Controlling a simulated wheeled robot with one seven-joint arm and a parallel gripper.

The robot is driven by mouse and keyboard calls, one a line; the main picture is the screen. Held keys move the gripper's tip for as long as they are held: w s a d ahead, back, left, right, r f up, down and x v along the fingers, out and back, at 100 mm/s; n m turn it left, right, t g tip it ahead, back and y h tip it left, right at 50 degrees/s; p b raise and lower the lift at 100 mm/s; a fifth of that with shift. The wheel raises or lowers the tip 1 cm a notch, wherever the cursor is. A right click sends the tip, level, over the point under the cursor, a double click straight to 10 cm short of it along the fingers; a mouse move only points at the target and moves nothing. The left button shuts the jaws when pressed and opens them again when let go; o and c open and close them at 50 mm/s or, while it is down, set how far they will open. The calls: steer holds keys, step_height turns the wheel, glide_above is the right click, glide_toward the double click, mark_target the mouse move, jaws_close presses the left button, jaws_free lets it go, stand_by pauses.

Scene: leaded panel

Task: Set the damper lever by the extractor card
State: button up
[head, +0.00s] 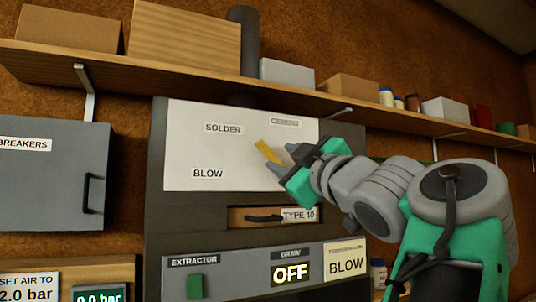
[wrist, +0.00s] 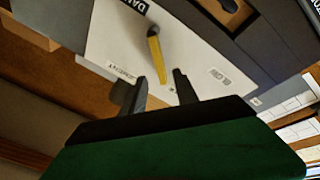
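The yellow damper lever (head: 268,152) stands on the white plate (head: 215,150) of the grey extractor unit. The plate carries SOLDER, CEMENT and BLOW labels. The extractor card (head: 346,260) at the unit's lower right reads BLOW. My gripper (head: 282,161) is in front of the plate, close to the lever. In the wrist view its two dark fingers (wrist: 160,76) are apart, with the end of the yellow lever (wrist: 155,52) showing between their tips. I cannot tell whether they touch it. My gripper hides part of the plate's right side.
A slot with a dark handle and TYPE 40 tag (head: 299,214) is below the plate. A DRAW display (head: 290,273) reads OFF, beside a green EXTRACTOR switch (head: 195,286). A loaded shelf (head: 200,72) runs above. A grey BREAKERS box (head: 50,180) is at left.

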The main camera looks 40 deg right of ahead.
mark_target(270, 154)
steer(key=p+x, duration=0.1)
steer(key=x, duration=0.5)
steer(key=shift+w+p, duration=0.2)
steer(key=shift+p, duration=0.2)
steer(key=shift+s, duration=0.1)
steer(key=shift+f, duration=0.1)
jaws_close()
stand_by(0.7)
